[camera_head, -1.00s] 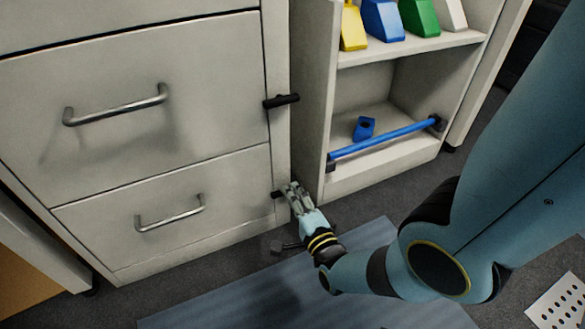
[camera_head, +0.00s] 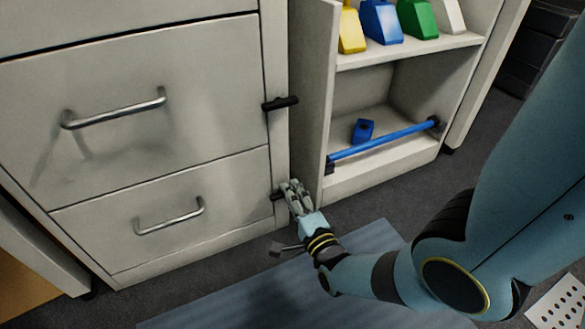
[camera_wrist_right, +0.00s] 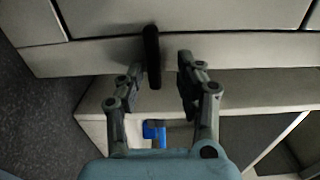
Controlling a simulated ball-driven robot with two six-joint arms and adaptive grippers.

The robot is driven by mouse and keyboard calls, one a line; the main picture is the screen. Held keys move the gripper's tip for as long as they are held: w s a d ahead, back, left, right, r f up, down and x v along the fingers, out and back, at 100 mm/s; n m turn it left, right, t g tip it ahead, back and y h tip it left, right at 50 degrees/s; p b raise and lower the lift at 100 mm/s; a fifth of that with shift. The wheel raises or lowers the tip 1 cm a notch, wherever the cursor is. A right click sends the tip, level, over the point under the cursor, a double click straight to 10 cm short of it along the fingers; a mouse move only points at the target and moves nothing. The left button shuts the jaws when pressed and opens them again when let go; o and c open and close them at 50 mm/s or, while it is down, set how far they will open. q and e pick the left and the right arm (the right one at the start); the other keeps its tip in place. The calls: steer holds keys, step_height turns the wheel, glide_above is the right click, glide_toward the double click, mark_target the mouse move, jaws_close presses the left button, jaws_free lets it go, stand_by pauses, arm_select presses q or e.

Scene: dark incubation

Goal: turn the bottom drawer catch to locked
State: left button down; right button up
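The bottom drawer catch (camera_head: 277,195) is a small dark bar at the right edge of the bottom drawer (camera_head: 165,215); my gripper partly hides it in the head view. In the right wrist view the black catch (camera_wrist_right: 151,57) stands lengthwise in the picture, between my fingertips. My right gripper (camera_head: 291,187) is at the catch. In the wrist view its two fingers (camera_wrist_right: 160,73) are apart, one on each side of the catch, with a gap clearer on the right; contact on the left cannot be told. My left gripper is not in view.
An upper catch (camera_head: 281,102) sits on the cabinet frame above. Bar handles (camera_head: 115,108) stick out of the drawers. An open shelf (camera_head: 400,155) to the right has a blue rail (camera_head: 385,139) and a blue block (camera_head: 362,130). A blue-grey mat (camera_head: 230,300) lies on the floor.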

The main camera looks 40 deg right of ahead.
step_height(320, 180, up, 9)
steer(key=shift+r, duration=0.15)
stand_by(0.4)
